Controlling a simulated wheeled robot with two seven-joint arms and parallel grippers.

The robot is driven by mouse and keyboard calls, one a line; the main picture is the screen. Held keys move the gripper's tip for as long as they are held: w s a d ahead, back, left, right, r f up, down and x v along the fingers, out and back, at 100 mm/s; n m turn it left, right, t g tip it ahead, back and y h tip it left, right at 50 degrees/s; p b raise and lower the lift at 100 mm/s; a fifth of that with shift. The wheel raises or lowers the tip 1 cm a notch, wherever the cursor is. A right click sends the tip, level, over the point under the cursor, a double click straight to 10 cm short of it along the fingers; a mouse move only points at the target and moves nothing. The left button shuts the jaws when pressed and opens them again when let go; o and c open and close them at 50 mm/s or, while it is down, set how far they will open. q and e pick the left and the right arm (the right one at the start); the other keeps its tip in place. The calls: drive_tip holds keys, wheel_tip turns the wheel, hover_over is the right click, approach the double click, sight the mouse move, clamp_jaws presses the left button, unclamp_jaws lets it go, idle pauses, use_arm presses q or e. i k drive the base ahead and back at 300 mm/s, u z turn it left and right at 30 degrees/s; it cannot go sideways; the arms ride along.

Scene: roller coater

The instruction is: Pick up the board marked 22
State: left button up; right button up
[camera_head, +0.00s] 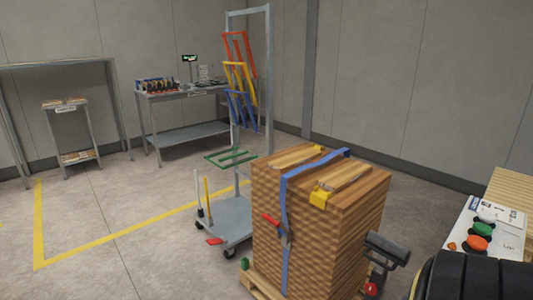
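A tall block of stacked wooden boards (325,215) stands on a pallet (262,287) in the middle right of the head view. A blue strap (285,205) runs over its top and down its front, with yellow corner pieces (320,198) at the top edges. A red-handled buckle (272,220) sits on the strap at the front. No marking 22 is legible on any board, so I cannot tell which one it is.
A wheeled cart with a tall frame (268,80) stands behind the stack, holding coloured racks (240,85). A workbench (180,95) and small table (70,105) stand at the back left. A white panel with coloured buttons (498,240) is at right. The left floor is clear.

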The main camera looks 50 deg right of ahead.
sight(281, 164)
drive_tip(key=z, duration=0.25)
drive_tip(key=i, duration=1.95)
drive_tip(key=z, duration=1)
drive_tip(key=i, duration=1.5)
drive_tip(key=z, duration=2.05)
drive_tip(key=i, duration=0.7)
drive_tip(key=z, duration=0.55)
